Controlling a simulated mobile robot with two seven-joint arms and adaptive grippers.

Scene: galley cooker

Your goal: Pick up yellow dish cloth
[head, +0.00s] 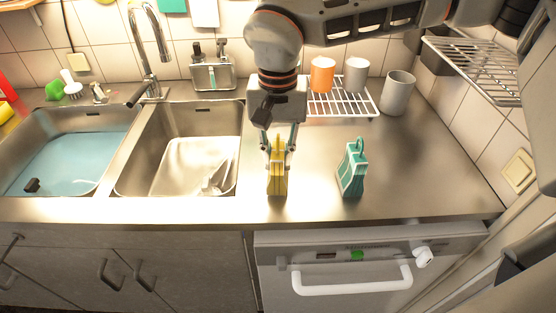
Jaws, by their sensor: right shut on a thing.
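The yellow dish cloth (277,173) stands upright as a folded bundle on the steel counter, just right of the sinks. My right gripper (278,148) comes down from above and is shut on the upper part of the cloth. The fingers cover part of its top. The cloth's lower end appears at the counter surface; I cannot tell whether it touches. My left gripper is not in view.
A green-and-white cloth (353,170) stands close to the right. Behind are a wire rack (344,104) with cups and a grey mug (397,93). Two sinks lie left, one with blue water (65,160). A wall rack (478,68) juts out upper right.

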